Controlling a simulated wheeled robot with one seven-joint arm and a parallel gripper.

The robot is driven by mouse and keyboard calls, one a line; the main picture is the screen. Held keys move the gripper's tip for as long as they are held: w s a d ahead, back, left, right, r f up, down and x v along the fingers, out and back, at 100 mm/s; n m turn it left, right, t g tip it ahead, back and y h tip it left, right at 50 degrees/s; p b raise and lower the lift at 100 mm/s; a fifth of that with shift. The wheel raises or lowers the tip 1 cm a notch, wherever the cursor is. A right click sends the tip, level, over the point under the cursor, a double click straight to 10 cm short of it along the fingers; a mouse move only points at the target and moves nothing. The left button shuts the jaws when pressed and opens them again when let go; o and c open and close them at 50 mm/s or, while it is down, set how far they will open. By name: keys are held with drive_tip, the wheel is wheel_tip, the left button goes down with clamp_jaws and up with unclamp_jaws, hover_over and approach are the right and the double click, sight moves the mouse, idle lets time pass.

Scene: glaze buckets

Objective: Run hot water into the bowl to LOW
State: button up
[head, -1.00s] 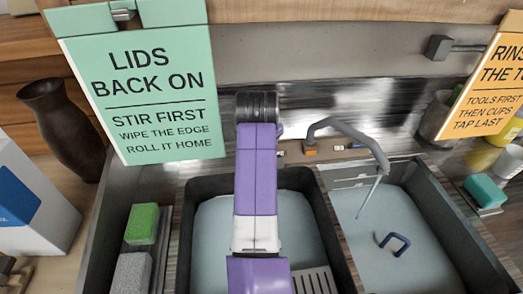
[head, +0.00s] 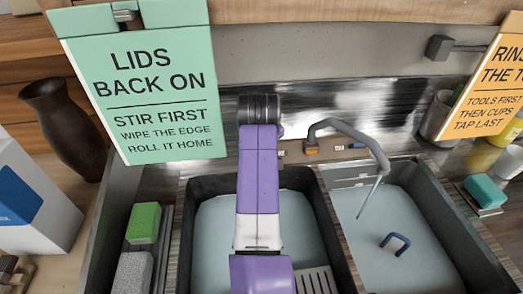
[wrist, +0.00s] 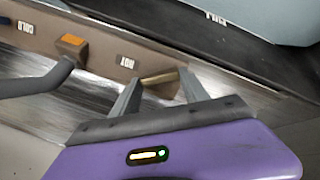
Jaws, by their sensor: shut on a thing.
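In the wrist view my gripper (wrist: 160,90) is closed on a small brass-coloured piece (wrist: 159,78) beside the HOT label (wrist: 127,62) on the tap ledge. In the head view my purple arm hides the gripper and this piece. The grey spout (head: 350,128) arches over the right basin (head: 440,215). A thin bluish stream (head: 370,195) runs down from its tip. The right basin has a pale blue surface inside, with a dark blue U-shaped handle (head: 395,243) showing there. No separate bowl and no readable LOW mark can be made out.
An orange block (wrist: 71,43) sits on the ledge between the COLD label (wrist: 25,27) and HOT. The left basin (head: 215,225) lies under my arm. A green sponge (head: 143,222) is at left, a teal one (head: 485,191) at right. A green sign (head: 140,90) hangs at left.

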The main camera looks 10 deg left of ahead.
drive_tip(key=m+p, duration=0.2)
drive_tip(key=shift+d+r+m+g, duration=0.1)
drive_tip(key=shift+m+g, duration=0.2)
drive_tip(key=shift+m, duration=0.1)
drive_tip(key=shift+m+y+p, duration=0.5)
drive_tip(key=shift+m+p, duration=0.15)
drive_tip(key=shift+m, duration=0.95)
drive_tip(key=o, duration=1.4)
drive_tip(key=shift+b+v, duration=0.4)
drive_tip(key=shift+v, duration=3.4)
